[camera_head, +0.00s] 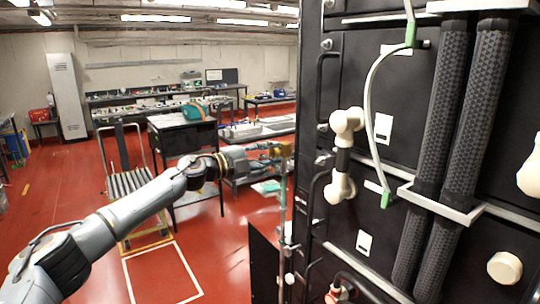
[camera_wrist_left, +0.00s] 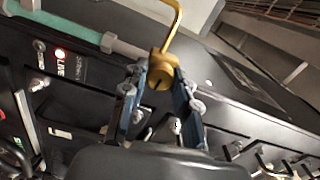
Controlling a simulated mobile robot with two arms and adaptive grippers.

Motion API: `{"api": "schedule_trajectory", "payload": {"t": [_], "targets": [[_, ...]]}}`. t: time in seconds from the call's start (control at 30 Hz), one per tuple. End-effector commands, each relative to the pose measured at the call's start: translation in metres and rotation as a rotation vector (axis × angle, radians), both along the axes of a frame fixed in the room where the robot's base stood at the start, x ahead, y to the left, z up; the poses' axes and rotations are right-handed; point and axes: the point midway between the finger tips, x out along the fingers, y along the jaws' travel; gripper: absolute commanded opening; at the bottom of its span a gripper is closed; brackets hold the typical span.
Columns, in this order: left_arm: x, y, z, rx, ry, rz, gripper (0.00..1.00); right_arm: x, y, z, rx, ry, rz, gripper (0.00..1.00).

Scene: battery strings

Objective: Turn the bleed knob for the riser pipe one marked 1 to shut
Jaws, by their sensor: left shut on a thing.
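My left gripper (camera_head: 268,155) reaches in from the left in the head view, at the left edge of the black cabinet. It is closed around a brass-coloured fitting (camera_head: 286,148) at the top of a thin teal pipe (camera_head: 283,200). In the left wrist view, the gripper (camera_wrist_left: 160,105) has its two fingers on either side of the brass knob (camera_wrist_left: 160,70), which has a dark slot and a bent yellow rod rising from it. The teal pipe (camera_wrist_left: 60,28) runs in from the upper left there. No mark 1 is readable. My right gripper is not in view.
The black cabinet (camera_head: 345,70) fills the right side, with cream-coloured fittings (camera_head: 346,121), a pale hose (camera_head: 371,85) and thick dark braided pipes (camera_head: 445,110). A trolley (camera_head: 130,182) stands behind my left arm on red floor.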

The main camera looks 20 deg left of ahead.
Motion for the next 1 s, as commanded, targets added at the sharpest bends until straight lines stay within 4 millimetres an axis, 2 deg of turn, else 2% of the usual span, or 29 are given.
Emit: {"api": "schedule_trajectory", "payload": {"t": [0.47,1.0], "targets": [[0.0,-0.001,-0.003,0.356,-0.277,-0.001,0.0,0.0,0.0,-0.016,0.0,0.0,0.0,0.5],[0.0,-0.001,-0.005,0.761,-0.593,-0.002,0.0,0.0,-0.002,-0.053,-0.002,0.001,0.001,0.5]]}}
